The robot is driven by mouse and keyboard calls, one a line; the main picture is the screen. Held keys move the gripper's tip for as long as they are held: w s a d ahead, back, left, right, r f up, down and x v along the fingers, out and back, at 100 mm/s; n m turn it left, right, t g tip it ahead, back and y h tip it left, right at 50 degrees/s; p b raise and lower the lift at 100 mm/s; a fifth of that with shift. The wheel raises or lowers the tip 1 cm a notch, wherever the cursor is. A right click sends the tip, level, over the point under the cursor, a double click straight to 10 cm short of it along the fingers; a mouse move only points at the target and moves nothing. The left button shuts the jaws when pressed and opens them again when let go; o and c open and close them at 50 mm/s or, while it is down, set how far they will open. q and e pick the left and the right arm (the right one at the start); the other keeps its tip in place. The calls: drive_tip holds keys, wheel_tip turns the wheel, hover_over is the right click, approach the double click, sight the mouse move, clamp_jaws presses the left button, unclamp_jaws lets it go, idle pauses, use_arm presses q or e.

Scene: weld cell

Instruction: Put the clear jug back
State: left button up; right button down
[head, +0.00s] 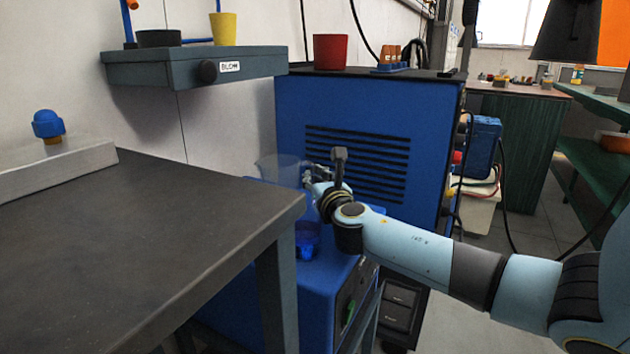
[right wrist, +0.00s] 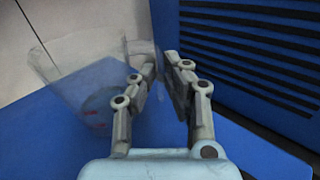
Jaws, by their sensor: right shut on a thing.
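The clear jug (head: 276,167) is a see-through vessel, faint against the blue cabinet in the head view. It looks roughly upright there, beyond the dark table's corner. My left gripper is not in view.
A blue cup (head: 307,243) stands on the low blue box (head: 325,285) under my right gripper. The dark table (head: 150,230) is at the left. The blue cabinet (head: 350,120) rises behind the jug, with a red cup (head: 330,51) on top. A wall shelf (head: 160,70) holds a yellow cup (head: 223,29).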

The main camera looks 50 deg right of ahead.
drive_tip(key=shift+f, duration=0.15)
drive_tip(key=c, duration=1.8)
unclamp_jaws()
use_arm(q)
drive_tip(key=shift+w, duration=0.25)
use_arm(e)
drive_tip(key=o, duration=0.4)
drive_tip(key=shift+r, duration=0.25)
drive_tip(key=p+v, duration=0.1)
drive_tip(key=v, duration=0.6)
drive_tip(key=shift+s+a, duration=0.1)
drive_tip(key=shift+s, duration=0.15)
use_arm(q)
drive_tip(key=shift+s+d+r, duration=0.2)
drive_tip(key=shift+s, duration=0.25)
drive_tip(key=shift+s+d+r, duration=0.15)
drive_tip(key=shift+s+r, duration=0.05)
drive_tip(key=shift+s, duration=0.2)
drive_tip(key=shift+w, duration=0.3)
